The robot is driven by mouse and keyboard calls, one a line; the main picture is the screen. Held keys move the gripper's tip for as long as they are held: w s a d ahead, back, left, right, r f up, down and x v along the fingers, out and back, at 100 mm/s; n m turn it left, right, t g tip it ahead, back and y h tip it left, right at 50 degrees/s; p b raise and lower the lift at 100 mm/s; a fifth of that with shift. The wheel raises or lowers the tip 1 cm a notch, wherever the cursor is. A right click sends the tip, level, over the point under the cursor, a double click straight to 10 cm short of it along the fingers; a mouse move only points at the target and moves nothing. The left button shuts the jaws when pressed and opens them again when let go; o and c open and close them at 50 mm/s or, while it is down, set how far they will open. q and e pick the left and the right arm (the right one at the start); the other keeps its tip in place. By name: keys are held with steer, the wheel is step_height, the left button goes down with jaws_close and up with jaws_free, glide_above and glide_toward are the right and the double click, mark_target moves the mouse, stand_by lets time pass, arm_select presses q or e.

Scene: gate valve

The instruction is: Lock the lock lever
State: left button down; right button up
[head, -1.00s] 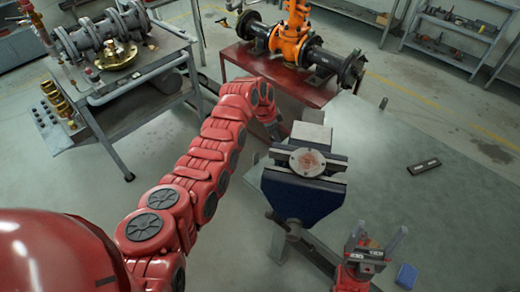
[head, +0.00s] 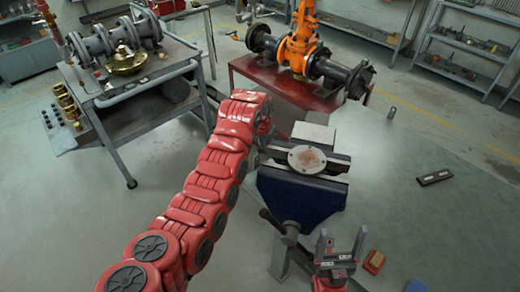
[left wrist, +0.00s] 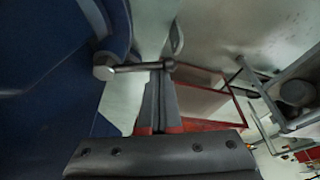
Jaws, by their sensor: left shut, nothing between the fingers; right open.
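A short metal lever (left wrist: 130,69) with a rounded end crosses the left wrist view beside the blue vise body (left wrist: 55,70); it looks like the lock lever. My left gripper (left wrist: 160,80) is shut and empty, its fingertips at the lever's right part; I cannot tell whether they touch. In the head view the blue vise (head: 300,200) stands at the centre with a round metal disc (head: 307,159) on top. There the left gripper is mostly hidden beyond my red left arm. My right gripper (head: 340,245) is open and empty in front of the vise.
An orange gate valve (head: 300,45) with dark pipes sits on a red stand (head: 250,80) behind. A grey cart (head: 125,125) with pipe parts is at left. A small brown block (head: 374,262) lies right of the right gripper. The grey-green surface (head: 430,225) at right is mostly clear.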

arm_select(q)
steer(key=shift+s+a+b, duration=0.25)
steer(key=shift+s+b, duration=0.15)
steer(key=shift+b, duration=0.05)
stand_by(0.5)
